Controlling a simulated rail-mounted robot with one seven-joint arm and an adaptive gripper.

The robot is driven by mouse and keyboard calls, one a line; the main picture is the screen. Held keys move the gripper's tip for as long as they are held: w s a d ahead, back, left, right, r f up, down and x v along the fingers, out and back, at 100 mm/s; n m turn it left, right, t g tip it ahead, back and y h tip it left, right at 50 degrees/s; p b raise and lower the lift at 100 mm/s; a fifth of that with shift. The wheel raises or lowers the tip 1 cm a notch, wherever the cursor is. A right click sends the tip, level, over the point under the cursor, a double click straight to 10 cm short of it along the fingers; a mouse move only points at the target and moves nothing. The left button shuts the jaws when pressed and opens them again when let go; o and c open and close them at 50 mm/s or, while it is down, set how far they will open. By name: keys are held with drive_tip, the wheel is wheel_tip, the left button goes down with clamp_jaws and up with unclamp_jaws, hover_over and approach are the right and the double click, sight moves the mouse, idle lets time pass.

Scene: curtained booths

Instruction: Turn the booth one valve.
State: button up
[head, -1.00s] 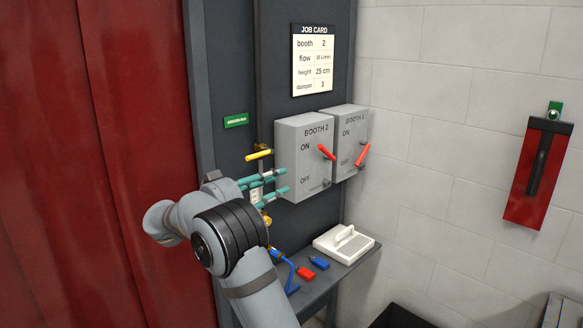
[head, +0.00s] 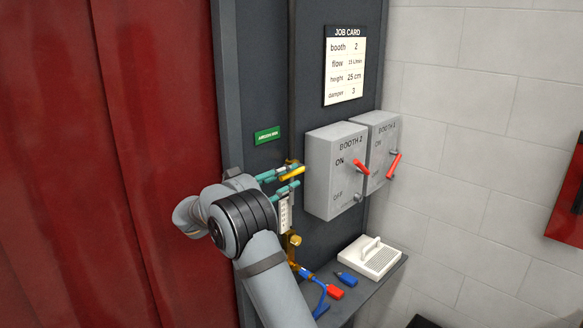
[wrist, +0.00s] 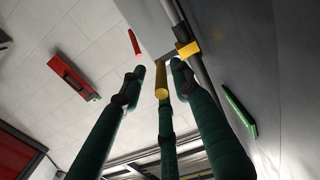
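A yellow lever handle (head: 292,174) sits on a brass fitting on the dark panel, left of the grey boxes; I cannot read which booth it serves. My gripper (head: 283,178) has several teal fingers and is at this handle. In the wrist view the yellow handle (wrist: 161,82) points toward the camera between the spread fingers (wrist: 157,76), with small gaps at both sides. The fingers look open; contact with the handle is not clear. The handle's mounting is partly hidden.
Grey boxes marked Booth 2 (head: 330,180) and Booth 1 (head: 380,150) carry red levers close to the right. Below are a white flow scale (head: 284,214), brass fitting (head: 294,240) and shelf (head: 388,278) with a white device (head: 370,258). A red curtain (head: 110,150) hangs left.

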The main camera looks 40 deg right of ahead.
drive_tip(key=shift+w+d+p, duration=0.15)
drive_tip(key=shift+d+p, duration=0.15)
drive_tip(key=shift+d, duration=0.8)
drive_tip(key=shift+c, duration=1.2)
clamp_jaws()
